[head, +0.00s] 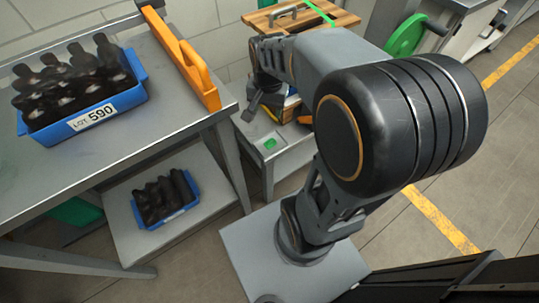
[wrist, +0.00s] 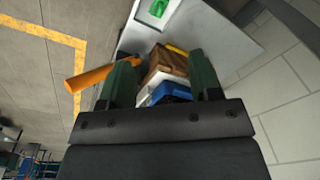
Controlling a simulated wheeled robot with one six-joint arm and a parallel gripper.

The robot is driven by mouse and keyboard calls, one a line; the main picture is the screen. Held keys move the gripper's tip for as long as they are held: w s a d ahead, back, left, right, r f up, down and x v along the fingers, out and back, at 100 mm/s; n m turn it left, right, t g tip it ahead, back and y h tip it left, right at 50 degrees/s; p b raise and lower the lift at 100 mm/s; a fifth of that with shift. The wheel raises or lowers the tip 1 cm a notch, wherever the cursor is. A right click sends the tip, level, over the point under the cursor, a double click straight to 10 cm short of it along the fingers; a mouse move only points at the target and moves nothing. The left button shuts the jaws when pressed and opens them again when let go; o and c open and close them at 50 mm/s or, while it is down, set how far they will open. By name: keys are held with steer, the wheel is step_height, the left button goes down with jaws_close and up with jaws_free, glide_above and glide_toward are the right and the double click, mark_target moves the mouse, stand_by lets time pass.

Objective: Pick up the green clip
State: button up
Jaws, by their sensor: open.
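The small green clip (head: 270,143) lies on a low grey bench, on a paler patch of its top, in the head view. It also shows at the top edge of the wrist view (wrist: 158,8), partly cut off. My gripper (head: 260,104) is above the bench, up and slightly left of the clip in the head view. In the wrist view my gripper (wrist: 160,60) has its two dark green fingers spread apart. Nothing is held, and the clip is beyond the fingertips, not between them.
A brown block (wrist: 168,62), a blue item (wrist: 171,91) and an orange piece (wrist: 88,77) are close by the fingers in the wrist view. At left, a blue crate of dark bottles (head: 93,110) stands on a table beside an orange rail (head: 187,62). Another blue crate (head: 176,215) is below.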

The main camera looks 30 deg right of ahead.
step_height(320, 180, down, 7)
steer(key=w+d+m+b, duration=0.3)
steer(key=m+b, duration=0.1)
steer(key=m, duration=0.1)
steer(key=m+g+b, duration=0.1)
steer(key=m+b, duration=0.1)
steer(key=b, duration=0.1)
glide_above(270, 140)
steer(key=f, duration=0.8)
steer(key=shift+w+d+f, duration=0.15)
steer(key=shift+d+f, duration=0.05)
steer(key=shift+d, duration=0.1)
steer(key=shift+a+f+b, duration=0.15)
steer(key=shift+f+b, duration=0.65)
steer(key=shift+f, duration=0.8)
steer(key=shift+a+f+b, duration=0.1)
steer(key=shift+f+b, duration=0.7)
steer(key=shift+f, duration=0.75)
steer(key=shift+r, duration=0.1)
steer(key=c, duration=1)
